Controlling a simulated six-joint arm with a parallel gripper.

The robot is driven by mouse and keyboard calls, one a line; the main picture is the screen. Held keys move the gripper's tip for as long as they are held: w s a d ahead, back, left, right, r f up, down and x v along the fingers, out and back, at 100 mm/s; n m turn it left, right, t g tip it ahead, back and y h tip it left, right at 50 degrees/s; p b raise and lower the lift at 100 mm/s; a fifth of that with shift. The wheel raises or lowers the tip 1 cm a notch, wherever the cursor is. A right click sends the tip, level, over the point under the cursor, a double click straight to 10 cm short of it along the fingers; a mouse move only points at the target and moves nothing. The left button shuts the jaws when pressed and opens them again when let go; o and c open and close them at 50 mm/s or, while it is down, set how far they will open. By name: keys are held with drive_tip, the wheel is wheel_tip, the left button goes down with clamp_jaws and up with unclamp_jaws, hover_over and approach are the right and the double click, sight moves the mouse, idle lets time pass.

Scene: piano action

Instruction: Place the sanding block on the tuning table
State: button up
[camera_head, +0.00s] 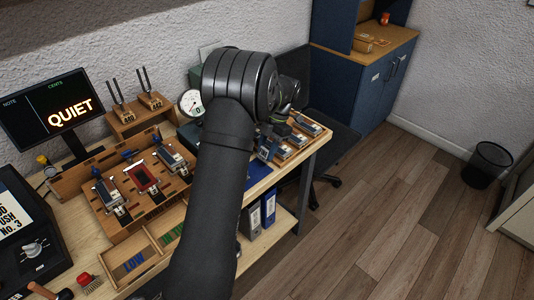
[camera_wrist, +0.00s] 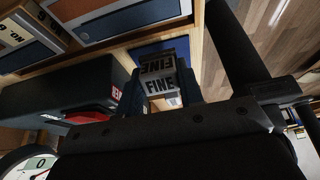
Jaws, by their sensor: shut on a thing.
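The sanding block (camera_wrist: 160,85), a grey block with "FINE" in dark letters, is between the fingers of my gripper (camera_wrist: 160,92) in the wrist view. My gripper is shut on it. A blue patch beside a wooden edge shows just beyond the block; I cannot tell whether they touch. In the head view my arm reaches over the right part of the wooden table (camera_head: 72,222) and hides most of the gripper and the block. Which part is the tuning table I cannot tell for sure.
A wooden rack (camera_head: 112,205) with metal pieces stands on the table, beside a tray with LOW compartment (camera_head: 133,262). A QUIET screen (camera_head: 55,108) and a dial gauge (camera_head: 191,102) stand behind. Several small devices (camera_head: 306,126) crowd the right end. A dark case (camera_wrist: 60,105) lies near my gripper.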

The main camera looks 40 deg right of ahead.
drive_tip(key=shift+f, duration=1.1)
drive_tip(key=o, duration=1.2)
drive_tip(key=shift+f, duration=0.1)
drive_tip(key=shift+c, duration=0.2)
drive_tip(key=v, duration=1.2)
